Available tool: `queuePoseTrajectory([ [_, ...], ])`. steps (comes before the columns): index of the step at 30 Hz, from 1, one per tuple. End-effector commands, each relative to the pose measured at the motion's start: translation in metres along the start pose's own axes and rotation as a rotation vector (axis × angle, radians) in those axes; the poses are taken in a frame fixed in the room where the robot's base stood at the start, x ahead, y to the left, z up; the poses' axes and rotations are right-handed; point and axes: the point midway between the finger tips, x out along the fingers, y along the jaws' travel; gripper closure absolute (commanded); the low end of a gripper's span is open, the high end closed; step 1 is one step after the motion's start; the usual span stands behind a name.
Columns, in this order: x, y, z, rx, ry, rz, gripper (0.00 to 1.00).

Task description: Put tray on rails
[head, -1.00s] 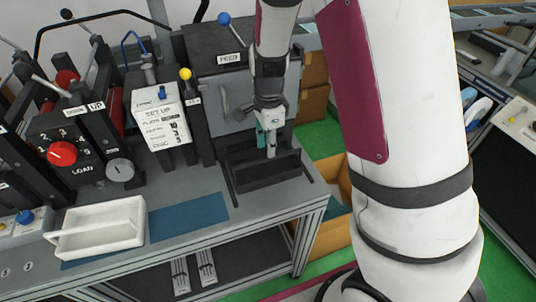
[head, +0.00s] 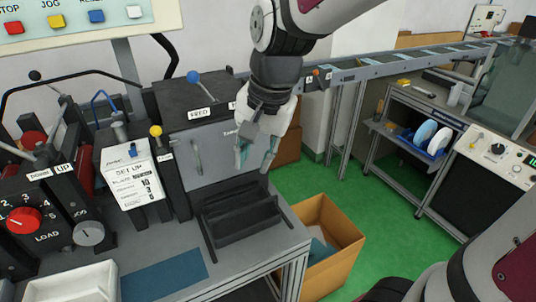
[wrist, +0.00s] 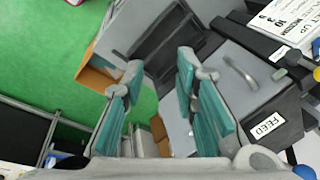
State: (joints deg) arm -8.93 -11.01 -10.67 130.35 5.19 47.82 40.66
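A dark tray (head: 240,222) sits in front of the feed machine at the right end of the bench. It appears to rest between two thin dark rails (head: 209,243); exact seating cannot be told. In the wrist view the dark tray (wrist: 165,42) shows beyond the fingers. My gripper (head: 256,157) is open and empty, above the tray and apart from it. Its teal-padded fingers also show spread in the wrist view (wrist: 158,78). A white tray (head: 75,283) is on the bench at lower left, partly cut off.
The feed machine (head: 215,130) stands behind the dark tray. A blue mat (head: 165,275) lies on the bench. An open cardboard box (head: 335,255) stands on the green floor right of the bench. A conveyor (head: 400,62) runs behind, and control levers crowd the left.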

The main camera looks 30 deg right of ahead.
Motion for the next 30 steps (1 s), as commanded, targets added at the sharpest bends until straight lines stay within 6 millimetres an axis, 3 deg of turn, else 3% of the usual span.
queuePoseTrajectory([
  [1, -0.015, 0.007, 0.008, -0.080, 0.025, -0.025, 0.73],
  [6, -0.050, 0.034, 0.036, -0.390, 0.119, -0.056, 0.73],
  [12, -0.072, 0.062, 0.062, -0.677, 0.229, -0.038, 0.73],
  [18, -0.078, 0.074, 0.073, -0.804, 0.277, -0.012, 0.73],
  [30, -0.078, 0.075, 0.073, -0.814, 0.279, -0.010, 0.73],
])
